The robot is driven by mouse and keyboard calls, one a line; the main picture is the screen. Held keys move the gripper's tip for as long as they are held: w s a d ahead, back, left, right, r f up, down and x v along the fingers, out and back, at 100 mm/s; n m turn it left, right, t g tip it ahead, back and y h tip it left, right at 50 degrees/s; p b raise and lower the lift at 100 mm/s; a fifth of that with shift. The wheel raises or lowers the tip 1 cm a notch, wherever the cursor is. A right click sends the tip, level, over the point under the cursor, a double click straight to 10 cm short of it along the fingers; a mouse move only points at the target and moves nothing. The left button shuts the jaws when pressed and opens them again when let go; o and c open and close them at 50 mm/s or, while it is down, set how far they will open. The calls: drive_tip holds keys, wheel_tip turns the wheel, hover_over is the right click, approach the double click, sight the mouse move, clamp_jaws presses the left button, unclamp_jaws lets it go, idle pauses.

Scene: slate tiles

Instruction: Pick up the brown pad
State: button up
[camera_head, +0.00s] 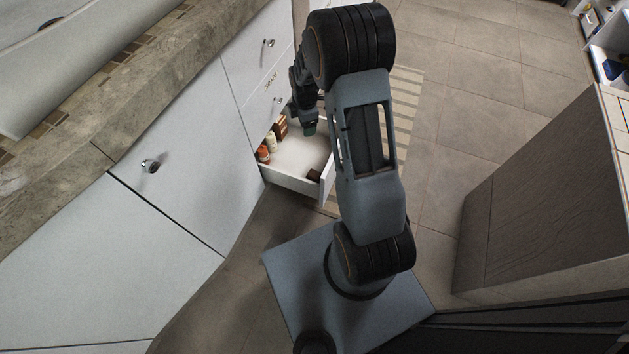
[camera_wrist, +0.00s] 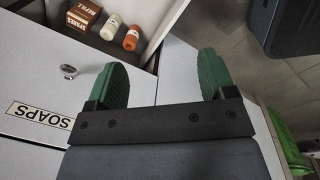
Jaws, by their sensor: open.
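A small dark brown piece (camera_head: 314,175), which looks like the brown pad, lies in the near right corner of the open white drawer (camera_head: 291,182). I do not make it out in the wrist view. My gripper (camera_head: 309,130) is over the drawer, towards its back, up and away from the brown piece. In the wrist view my gripper (camera_wrist: 161,78) has its two green fingers spread wide, with only a white surface behind the gap. Nothing is held.
The drawer also holds a brown labelled box (camera_wrist: 83,14), a cream bottle (camera_wrist: 111,27) and an orange-capped bottle (camera_wrist: 131,38) along its left side in the head view. A front labelled SOAPS (camera_wrist: 40,116) with a knob (camera_wrist: 68,71) is close. A striped mat (camera_head: 404,100) lies beyond.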

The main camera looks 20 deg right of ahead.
drive_tip(key=w+d+f+n+g+b, duration=0.15)
drive_tip(key=f+n, duration=0.25)
drive_tip(key=f, duration=0.8)
drive_tip(key=s+d+f+n+t+b, duration=0.15)
drive_tip(key=f+n, duration=0.25)
drive_tip(key=f, duration=0.8)
drive_tip(key=g+b, duration=0.1)
drive_tip(key=b, duration=0.3)
hover_over(314, 174)
drive_tip(key=shift+n, duration=0.3)
wheel_tip(314, 174, down, 8)
drive_tip(key=shift+s+d+r, duration=0.1)
drive_tip(key=shift+d, duration=0.05)
drive_tip(key=shift+f+b, duration=1.55)
drive_tip(key=shift+f, duration=1.6)
drive_tip(key=shift+c, duration=0.2)
drive_tip(key=c, duration=0.5)
drive_tip(key=shift+r, duration=0.15)
wheel_tip(314, 174, up, 18)
drive_tip(key=p, duration=0.7)
